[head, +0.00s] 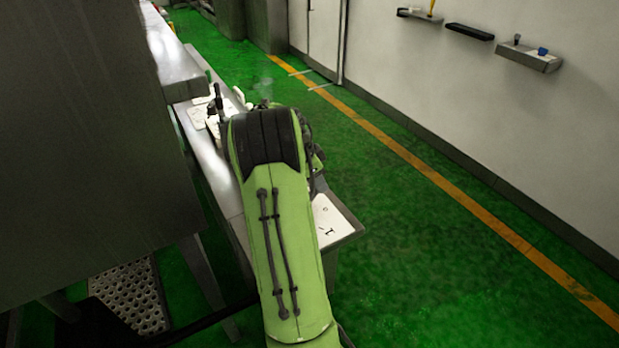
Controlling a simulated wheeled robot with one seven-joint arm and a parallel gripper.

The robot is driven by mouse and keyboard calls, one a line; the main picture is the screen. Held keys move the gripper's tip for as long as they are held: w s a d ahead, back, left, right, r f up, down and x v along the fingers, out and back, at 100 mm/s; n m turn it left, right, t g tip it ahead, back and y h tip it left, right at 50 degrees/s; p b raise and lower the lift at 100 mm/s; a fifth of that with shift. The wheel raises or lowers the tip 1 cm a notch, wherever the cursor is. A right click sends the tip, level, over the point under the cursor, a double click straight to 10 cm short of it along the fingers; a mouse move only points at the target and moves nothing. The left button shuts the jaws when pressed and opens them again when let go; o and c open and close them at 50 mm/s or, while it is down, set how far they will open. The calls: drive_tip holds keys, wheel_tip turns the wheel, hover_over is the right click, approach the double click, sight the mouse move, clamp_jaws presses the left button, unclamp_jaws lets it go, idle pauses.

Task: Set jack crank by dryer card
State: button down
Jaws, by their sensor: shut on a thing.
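My green arm reaches forward over a long, narrow grey bench and covers its middle. My gripper is hidden beyond the arm's dark far joint, so neither its fingers nor anything in them shows. A white card (330,222) with small black marks lies on the bench's near end, partly covered by the arm. More white cards or plates (198,115) lie farther along the bench. A dark upright handle-like piece (218,98) stands among them, just left of the arm's far joint. I cannot tell whether it is the jack crank, or which card is the dryer card.
A large dark panel (70,130) fills the left, with a metal ledge (175,75) beside the bench (205,150). A perforated step (133,295) is at lower left. Small holders (530,58) are on the right wall. The green floor right of the bench is clear.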

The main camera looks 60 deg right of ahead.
drive_tip(key=s+m, duration=0.1)
drive_tip(key=m, duration=0.1)
drive_tip(key=shift+s+a+m+g+y, duration=0.1)
drive_tip(key=shift+s+m+g+y, duration=0.2)
drive_tip(key=shift+s+y, duration=0.1)
drive_tip(key=shift+s+a+m+g+y+b, duration=0.1)
drive_tip(key=shift+s+a+m+y+b, duration=0.15)
drive_tip(key=shift+m, duration=0.3)
drive_tip(key=shift+s+a+m+g+y+b, duration=0.15)
drive_tip(key=shift+s+m, duration=0.25)
drive_tip(key=shift+m, duration=0.2)
drive_tip(key=shift+s+a+m+g+y+b, duration=0.1)
drive_tip(key=shift+s+m+y, duration=0.15)
drive_tip(key=shift+m, duration=0.3)
drive_tip(key=shift+s, duration=0.1)
drive_tip(key=c, duration=0.9)
unclamp_jaws()
drive_tip(key=shift+o, duration=0.2)
drive_tip(key=p+v, duration=0.6)
drive_tip(key=v, duration=0.9)
drive_tip(key=shift+a+r, duration=0.15)
drive_tip(key=shift+r, duration=0.2)
